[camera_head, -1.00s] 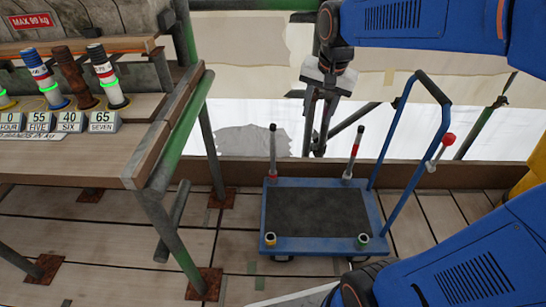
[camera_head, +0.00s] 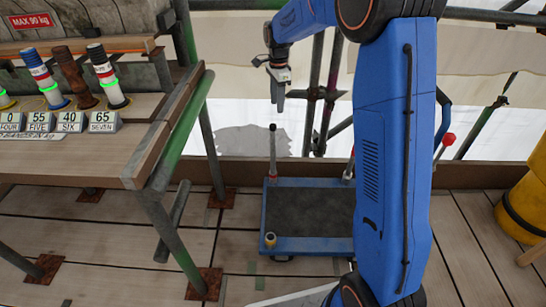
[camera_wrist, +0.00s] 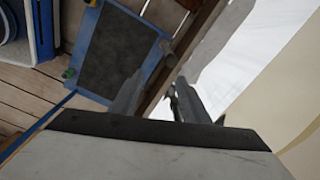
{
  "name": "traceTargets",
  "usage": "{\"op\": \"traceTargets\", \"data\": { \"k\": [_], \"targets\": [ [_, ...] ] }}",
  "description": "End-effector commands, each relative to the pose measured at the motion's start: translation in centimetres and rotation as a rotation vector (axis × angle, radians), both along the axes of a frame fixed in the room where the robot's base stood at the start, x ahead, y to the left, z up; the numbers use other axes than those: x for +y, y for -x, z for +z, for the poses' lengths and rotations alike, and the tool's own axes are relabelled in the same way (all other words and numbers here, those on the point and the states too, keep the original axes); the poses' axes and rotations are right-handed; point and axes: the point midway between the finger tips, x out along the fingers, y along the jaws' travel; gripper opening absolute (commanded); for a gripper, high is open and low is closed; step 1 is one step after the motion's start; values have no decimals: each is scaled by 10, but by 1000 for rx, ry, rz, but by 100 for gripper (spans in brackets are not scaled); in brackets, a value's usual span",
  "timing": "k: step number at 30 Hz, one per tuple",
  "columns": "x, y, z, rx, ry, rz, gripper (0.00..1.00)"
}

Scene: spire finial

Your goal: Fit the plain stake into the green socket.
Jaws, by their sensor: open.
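The plain stake (camera_head: 273,150) is a grey rod without a band, standing upright at the back left corner of the blue cart (camera_head: 310,245); its foot is reddish. My gripper (camera_head: 279,100) is open and points down just above the stake's tip, apart from it.
A yellow socket (camera_head: 270,239) sits at the front left corner. A wooden bench (camera_head: 75,165) with numbered, banded stakes stands left. A yellow drum (camera_head: 525,210) stands right.

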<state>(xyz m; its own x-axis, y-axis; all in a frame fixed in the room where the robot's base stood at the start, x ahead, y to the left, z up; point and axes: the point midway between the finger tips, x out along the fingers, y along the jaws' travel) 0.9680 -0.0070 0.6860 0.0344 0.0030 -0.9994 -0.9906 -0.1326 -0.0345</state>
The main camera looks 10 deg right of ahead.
Motion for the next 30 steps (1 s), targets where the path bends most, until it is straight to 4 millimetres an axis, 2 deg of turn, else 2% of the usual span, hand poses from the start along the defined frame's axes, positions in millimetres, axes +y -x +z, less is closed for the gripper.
{"op": "traceTargets", "data": {
  "k": [1, 3, 9, 14, 30],
  "targets": [
    [3, -11, -11, 11, 0, -30, 42],
    [5, -22, -22, 20, 0, -68, 42],
    [10, -37, -39, 34, 1, -128, 42],
    [10, -38, -54, 38, 1, -135, 42],
    [9, -37, -146, 38, 1, -133, 42]
  ]
}}
